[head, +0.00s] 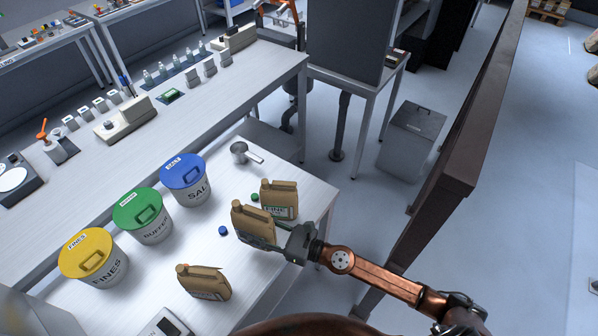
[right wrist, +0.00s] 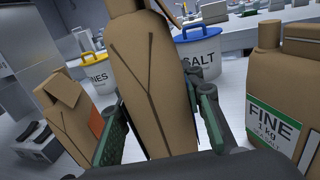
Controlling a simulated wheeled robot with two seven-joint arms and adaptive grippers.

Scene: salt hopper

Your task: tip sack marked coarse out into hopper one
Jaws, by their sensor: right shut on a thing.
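My right gripper (head: 283,236) is shut on a brown sack (head: 252,220) with a short spout. In the right wrist view the jaws (right wrist: 160,125) close on both sides of this sack (right wrist: 150,75). It looks roughly upright at the table's right part; I cannot tell whether it touches the table. Its label is mostly hidden and unreadable. A second brown sack (head: 279,196) with a green label reading FINE (right wrist: 275,125) stands just behind it. A third brown sack (head: 203,283) stands nearer the front left; its label is unreadable. I see no marking COARSE and no hopper marked one. My left gripper is out of view.
Lidded buckets marked FINES (head: 95,260), BUFFER (head: 143,217) and SALT (head: 186,181) stand left on the white table (head: 185,245). A blue cap (head: 223,231), a green cap (head: 255,197) and a metal scoop (head: 242,153) lie there. A dark barrier (head: 440,190) runs along the right.

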